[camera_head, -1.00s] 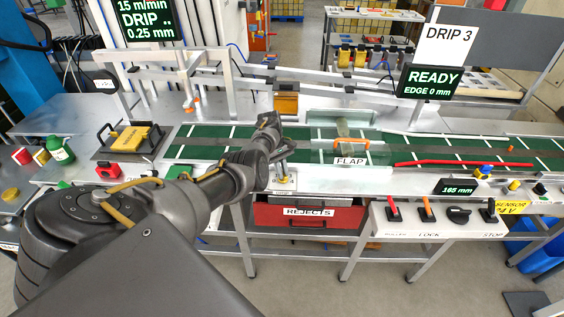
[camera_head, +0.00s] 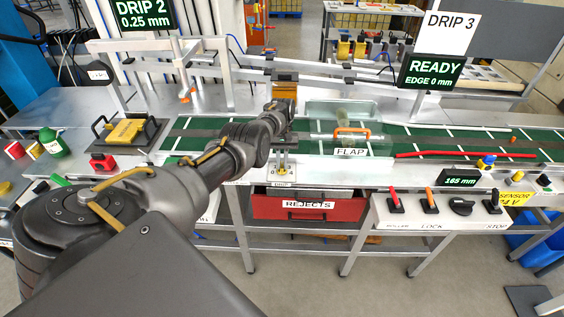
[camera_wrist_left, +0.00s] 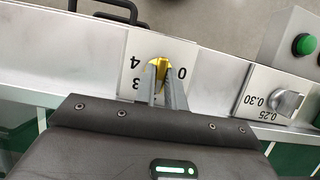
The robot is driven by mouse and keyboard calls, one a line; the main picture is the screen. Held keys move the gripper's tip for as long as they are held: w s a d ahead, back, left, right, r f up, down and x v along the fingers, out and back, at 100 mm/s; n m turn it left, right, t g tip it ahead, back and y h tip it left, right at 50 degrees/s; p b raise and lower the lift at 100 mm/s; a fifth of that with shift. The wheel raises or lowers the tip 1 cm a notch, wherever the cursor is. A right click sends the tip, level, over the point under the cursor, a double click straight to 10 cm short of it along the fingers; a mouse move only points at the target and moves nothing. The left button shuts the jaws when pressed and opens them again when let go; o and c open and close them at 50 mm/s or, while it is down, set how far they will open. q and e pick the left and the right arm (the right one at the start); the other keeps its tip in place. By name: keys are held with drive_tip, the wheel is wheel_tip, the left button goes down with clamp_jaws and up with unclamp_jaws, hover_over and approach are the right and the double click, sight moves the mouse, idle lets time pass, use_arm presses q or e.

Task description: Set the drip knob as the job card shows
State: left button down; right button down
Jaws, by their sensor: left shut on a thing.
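The drip knob (camera_wrist_left: 160,63) is brass and sits on a white dial plate (camera_wrist_left: 133,64); a 0, a 4 and a partly covered 3 show on it in the left wrist view. My left gripper (camera_wrist_left: 162,82) is shut on the knob, its fingers covering part of the dial. In the head view the left gripper (camera_head: 283,160) is at the small dial on the conveyor's front edge. The job card (camera_head: 453,33) reads DRIP 3. The dark screen (camera_head: 143,14) at upper left reads DRIP 2, 0.25 mm. My right gripper is not in view.
A gap knob (camera_wrist_left: 286,99) marked 0.25 and 0.30 and a green button (camera_wrist_left: 304,44) are near the left gripper. The FLAP guard (camera_head: 350,135) stands right of the arm. The REJECTS drawer (camera_head: 309,206) is below; a switch panel (camera_head: 440,212) is at right.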

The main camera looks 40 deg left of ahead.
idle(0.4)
use_arm(q)
drive_tip(key=c, duration=1.5)
unclamp_jaws()
drive_tip(key=shift+o, duration=0.2)
